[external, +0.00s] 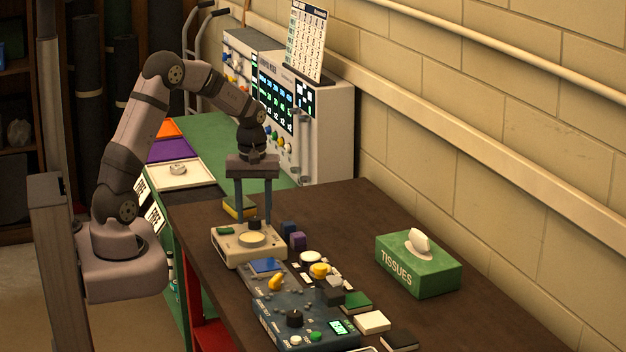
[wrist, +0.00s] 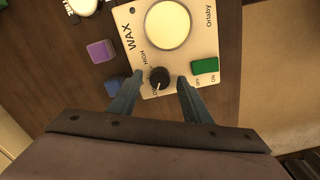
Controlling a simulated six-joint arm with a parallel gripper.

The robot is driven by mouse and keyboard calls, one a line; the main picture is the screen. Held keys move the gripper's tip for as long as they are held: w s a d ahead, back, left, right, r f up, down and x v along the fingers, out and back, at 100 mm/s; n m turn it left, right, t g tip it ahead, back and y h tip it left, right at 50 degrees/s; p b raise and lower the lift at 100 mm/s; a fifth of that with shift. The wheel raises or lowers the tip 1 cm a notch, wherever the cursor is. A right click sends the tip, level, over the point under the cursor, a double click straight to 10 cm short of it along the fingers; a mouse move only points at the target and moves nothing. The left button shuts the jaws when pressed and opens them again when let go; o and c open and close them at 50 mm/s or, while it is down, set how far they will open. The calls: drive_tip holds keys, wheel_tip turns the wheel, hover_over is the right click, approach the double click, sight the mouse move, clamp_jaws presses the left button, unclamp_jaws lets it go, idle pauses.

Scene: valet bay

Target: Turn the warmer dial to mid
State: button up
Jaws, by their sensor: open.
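The wax warmer (external: 268,256) is a cream box with a round pale yellow top and a green rocker switch, and its face reads WAX in the wrist view (wrist: 206,30). Its black dial (wrist: 159,76) sits near the edge closest to my gripper. The dial's pale pointer mark faces the bottom of the wrist picture, toward a small label too small to read; HIGH is printed at its upper left. My gripper (external: 254,220) is open and points down, with one finger on each side of the dial in the wrist view (wrist: 159,79). Contact with the dial cannot be told.
Purple (wrist: 101,51) and blue (wrist: 112,87) blocks stand beside the warmer. A yellow sponge-like block (external: 240,207) lies behind it. A blue-grey control box (external: 262,318) with knobs and several small items stand in front. A green tissue box (external: 418,266) is at right, with bare table around it.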

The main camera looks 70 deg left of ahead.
drive_tip(key=shift+f, duration=0.1)
drive_tip(key=c, duration=1)
drive_tip(key=shift+c, duration=0.2)
drive_tip(key=shift+m, duration=0.4)
drive_tip(key=m+p, duration=0.1)
drive_tip(key=m, duration=0.4)
drive_tip(key=shift+p, duration=0.3)
drive_tip(key=m+p, duration=0.1)
drive_tip(key=m, duration=0.5)
drive_tip(key=shift+w, duration=0.1)
drive_tip(key=o, duration=1)
